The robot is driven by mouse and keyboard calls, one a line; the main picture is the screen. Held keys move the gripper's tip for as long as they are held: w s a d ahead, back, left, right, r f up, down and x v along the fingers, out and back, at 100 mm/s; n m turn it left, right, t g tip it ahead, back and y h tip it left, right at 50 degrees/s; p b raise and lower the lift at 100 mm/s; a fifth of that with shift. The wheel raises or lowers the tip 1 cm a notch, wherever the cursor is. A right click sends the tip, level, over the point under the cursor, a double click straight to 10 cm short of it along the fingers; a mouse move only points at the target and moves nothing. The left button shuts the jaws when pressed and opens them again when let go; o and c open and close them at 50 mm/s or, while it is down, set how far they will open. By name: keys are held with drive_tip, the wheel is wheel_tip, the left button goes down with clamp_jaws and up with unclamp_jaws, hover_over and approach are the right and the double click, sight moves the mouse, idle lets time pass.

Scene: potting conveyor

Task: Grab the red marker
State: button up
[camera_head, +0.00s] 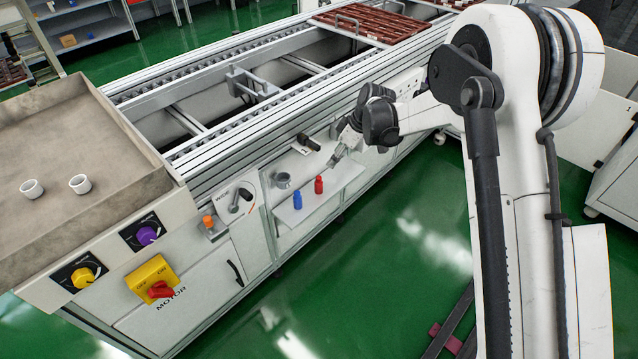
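The red marker (319,185) stands upright on a small white shelf (338,184) on the front of the conveyor. A blue marker (297,201) stands upright to its left and a little nearer. My gripper (335,160) is above and slightly to the right of the red marker, pointing down and to the left. It looks apart from the marker. The fingers are too small to tell whether they are open or shut. Nothing hides the red marker.
A grey cup (283,181) stands on the shelf's left part. A black handle (308,142) projects behind the shelf. A panel with a dial (236,197) and an orange object (208,221) are to the left. Green floor (400,260) is open in front.

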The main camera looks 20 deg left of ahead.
sight(319, 181)
drive_tip(key=b+x, duration=0.2)
drive_tip(key=x, duration=0.8)
drive_tip(key=shift+s+a, duration=0.1)
drive_tip(key=shift+d+b+x, duration=0.15)
drive_tip(key=shift+b+x, duration=0.4)
drive_tip(key=shift+x, duration=0.75)
drive_tip(key=shift+d+b+x, duration=0.1)
drive_tip(key=shift+b+x, duration=0.45)
drive_tip(key=shift+x, duration=0.8)
clamp_jaws()
